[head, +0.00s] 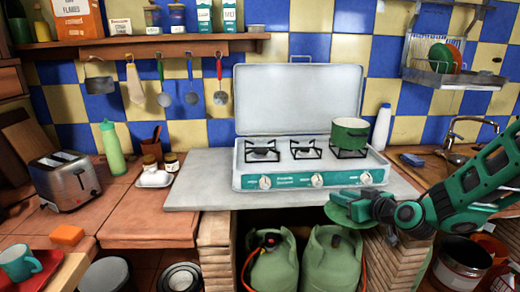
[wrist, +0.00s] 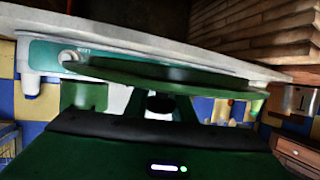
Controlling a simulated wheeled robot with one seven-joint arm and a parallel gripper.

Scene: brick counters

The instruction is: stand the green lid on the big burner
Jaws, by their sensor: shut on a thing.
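The green lid (head: 342,212) is in my gripper (head: 366,206), in front of the stove's right front corner and slightly below its top. In the wrist view the lid (wrist: 140,72) is a thin green disc seen nearly edge-on between the fingers (wrist: 160,100). The white and teal stove (head: 280,181) has its cover raised. Its left burner (head: 262,152) and middle burner (head: 305,151) are bare. A green pot (head: 350,133) stands on the right burner (head: 347,154). I cannot tell for sure which burner is biggest.
The stove stands on a grey slab (head: 200,185). A white bottle (head: 382,127) stands behind the pot's right side. Gas bottles (head: 333,260) stand below the slab. A toaster (head: 65,182) and a green bottle (head: 112,148) are at left, a sink (head: 460,158) at right.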

